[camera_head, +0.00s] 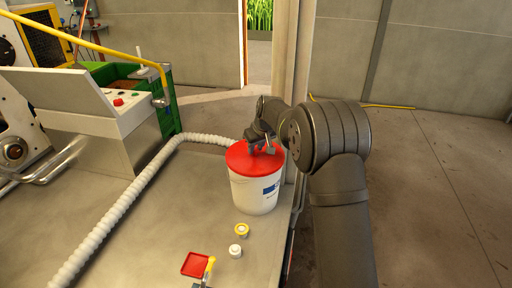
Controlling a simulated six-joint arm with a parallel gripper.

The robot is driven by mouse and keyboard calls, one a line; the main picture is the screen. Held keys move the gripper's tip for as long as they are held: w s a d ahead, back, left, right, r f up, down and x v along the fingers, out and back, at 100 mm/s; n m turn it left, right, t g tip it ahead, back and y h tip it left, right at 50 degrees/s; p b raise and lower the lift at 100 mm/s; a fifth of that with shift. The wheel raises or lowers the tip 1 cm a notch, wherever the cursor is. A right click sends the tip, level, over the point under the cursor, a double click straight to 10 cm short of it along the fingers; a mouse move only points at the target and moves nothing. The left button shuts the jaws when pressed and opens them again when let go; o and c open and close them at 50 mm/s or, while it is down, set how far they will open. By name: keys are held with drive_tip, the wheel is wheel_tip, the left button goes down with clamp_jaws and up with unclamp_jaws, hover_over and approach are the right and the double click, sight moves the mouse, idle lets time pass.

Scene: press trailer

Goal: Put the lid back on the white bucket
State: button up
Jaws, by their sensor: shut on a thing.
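The white bucket (256,194) stands upright on the metal bench, with a blue label on its right side. The red lid (242,160) is over the bucket's mouth and looks about level. I cannot tell whether it is fully seated all round. My gripper (262,150) is above the lid, shut on it near its top right part. The fingers hide part of the lid's top, and the exact contact is too small to see.
A white corrugated hose (128,200) runs along the bench left of the bucket. A yellow-capped jar (241,230), a small white container (235,251) and a red tray (196,264) sit in front. A control box (110,120) and green crate (168,110) stand at left.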

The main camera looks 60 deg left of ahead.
drive_tip(key=o, duration=1.6)
drive_tip(key=shift+c, duration=0.2)
drive_tip(key=shift+r, duration=3.55)
clamp_jaws()
